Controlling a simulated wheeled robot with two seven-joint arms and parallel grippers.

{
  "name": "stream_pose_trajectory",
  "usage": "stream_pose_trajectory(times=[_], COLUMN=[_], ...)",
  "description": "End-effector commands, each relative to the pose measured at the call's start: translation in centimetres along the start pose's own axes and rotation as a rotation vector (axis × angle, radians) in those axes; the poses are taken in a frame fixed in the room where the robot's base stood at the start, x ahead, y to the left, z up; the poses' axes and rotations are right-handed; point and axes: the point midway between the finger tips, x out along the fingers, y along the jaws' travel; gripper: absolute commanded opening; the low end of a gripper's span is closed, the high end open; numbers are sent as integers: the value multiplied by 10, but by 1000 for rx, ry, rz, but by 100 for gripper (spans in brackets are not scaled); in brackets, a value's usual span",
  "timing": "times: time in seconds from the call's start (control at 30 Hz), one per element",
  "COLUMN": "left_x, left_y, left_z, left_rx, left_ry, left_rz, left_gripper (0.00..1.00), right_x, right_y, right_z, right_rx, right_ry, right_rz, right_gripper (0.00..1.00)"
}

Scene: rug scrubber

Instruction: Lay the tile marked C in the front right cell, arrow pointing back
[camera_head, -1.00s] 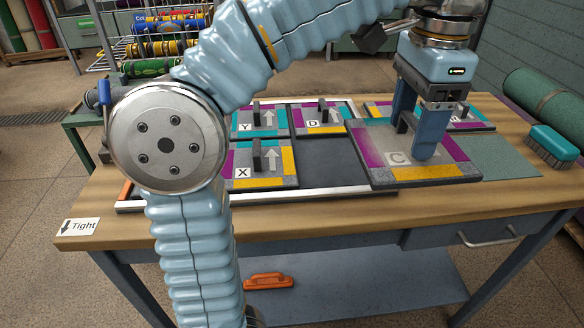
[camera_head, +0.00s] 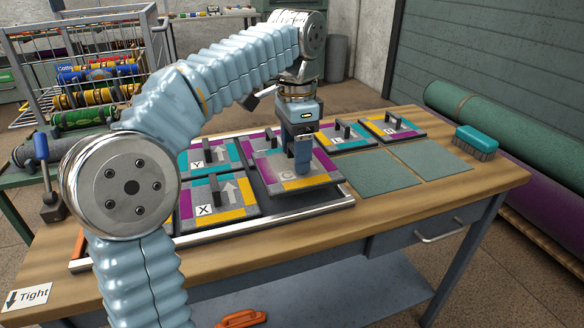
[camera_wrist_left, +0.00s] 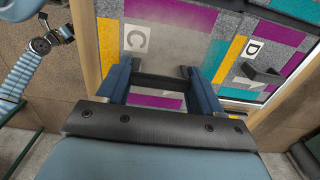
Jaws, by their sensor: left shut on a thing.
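My left gripper (camera_head: 302,168) is shut on the upright handle of the tile marked C (camera_head: 265,166) and holds the tile roughly level. The tile is grey with purple, yellow and teal edge patches; the gripper hides its arrow. The tile appears a little above the dark, empty front right cell (camera_head: 262,203) of the metal-rimmed tray (camera_head: 300,210); the exact gap cannot be told. In the left wrist view the C tile (camera_wrist_left: 115,60) lies beyond the fingers, beside the D tile (camera_wrist_left: 285,35).
Two more tiles (camera_head: 345,140) (camera_head: 405,125) lie at the back right. Bare green mats (camera_head: 375,172) (camera_head: 435,158) and a teal brush (camera_head: 475,140) are at right.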

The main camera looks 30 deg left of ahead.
Motion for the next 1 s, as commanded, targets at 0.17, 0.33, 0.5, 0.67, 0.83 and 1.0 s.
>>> stream_pose_trajectory(times=[0.17,0.33,0.5,0.67,0.83,1.0], left_x=[30,47,47,49,50,50], left_y=[-14,-13,-13,-13,-13,-13], left_z=[2,2,2,2,2,2], left_rx=[-1,0,-1,-1,-1,-1], left_ry=[-3,0,0,0,-1,-1], left_rz=[2,1,0,1,1,1], left_gripper=[32,32,32,32,86,91], right_x=[6,8,8,9,9,9], right_y=[3,4,3,4,4,4], right_z=[0,0,0,0,0,0], right_rx=[1,1,1,1,1,1], right_ry=[0,1,1,1,1,1], right_rz=[0,1,1,1,1,1], right_gripper=[43,43,43,43,43,43])
